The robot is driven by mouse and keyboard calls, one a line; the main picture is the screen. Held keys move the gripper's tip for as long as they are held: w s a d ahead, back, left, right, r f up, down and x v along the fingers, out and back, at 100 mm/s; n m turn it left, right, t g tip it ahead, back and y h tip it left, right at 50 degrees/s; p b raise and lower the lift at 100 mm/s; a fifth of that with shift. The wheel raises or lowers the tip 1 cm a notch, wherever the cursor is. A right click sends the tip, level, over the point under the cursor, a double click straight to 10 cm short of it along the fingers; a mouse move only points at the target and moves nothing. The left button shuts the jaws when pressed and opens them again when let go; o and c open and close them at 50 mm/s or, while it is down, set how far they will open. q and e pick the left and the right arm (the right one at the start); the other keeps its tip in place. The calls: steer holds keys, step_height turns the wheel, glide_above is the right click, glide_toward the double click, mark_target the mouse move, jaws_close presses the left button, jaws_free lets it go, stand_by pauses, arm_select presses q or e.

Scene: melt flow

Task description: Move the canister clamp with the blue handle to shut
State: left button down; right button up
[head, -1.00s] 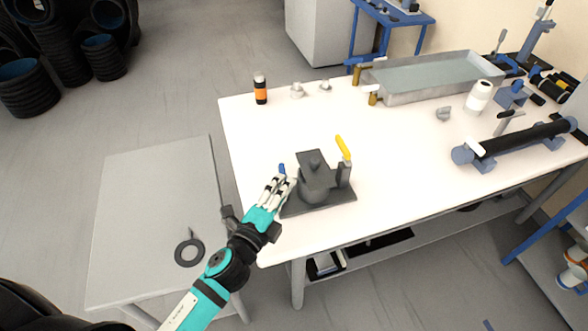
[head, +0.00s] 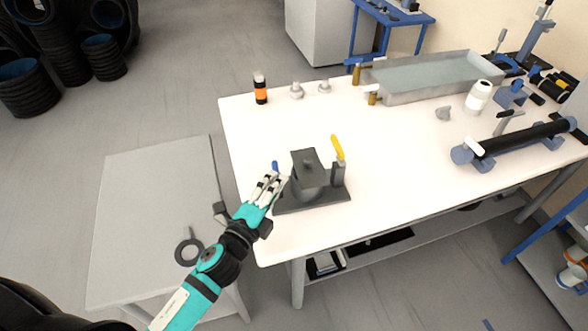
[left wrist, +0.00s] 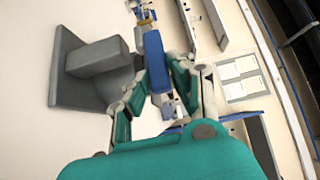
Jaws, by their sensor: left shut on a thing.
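The canister clamp fixture is a dark grey block (head: 309,168) on a flat base plate (head: 318,201), near the front left of the white table. Its blue handle (head: 275,165) stands up at the fixture's left side and is mostly hidden by my fingers in the head view. A yellow handle (head: 337,147) stands on the right side. My left gripper (head: 273,181) is shut on the blue handle. In the left wrist view the blue handle (left wrist: 156,62) lies between the two fingers, with the grey fixture (left wrist: 95,65) to the left. My right gripper is not in view.
A bottle with an orange band (head: 260,88), small grey parts (head: 297,90), a metal tray (head: 435,77) and a black cylinder (head: 520,138) stand farther off. The table's middle is clear.

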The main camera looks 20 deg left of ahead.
arm_select(q)
steer(key=shift+w+a, duration=0.2)
steer(key=shift+a, duration=0.3)
steer(key=shift+w+a, duration=0.15)
steer(key=shift+a, duration=0.3)
steer(key=c, duration=1.1)
jaws_free()
steer(key=shift+o, duration=0.2)
steer(key=shift+s+d, duration=0.1)
steer(key=s+a, duration=0.1)
steer(key=s, duration=0.5)
steer(key=shift+s+a+b, duration=0.15)
steer(key=shift+s+b, duration=0.25)
steer(key=shift+b, duration=0.05)
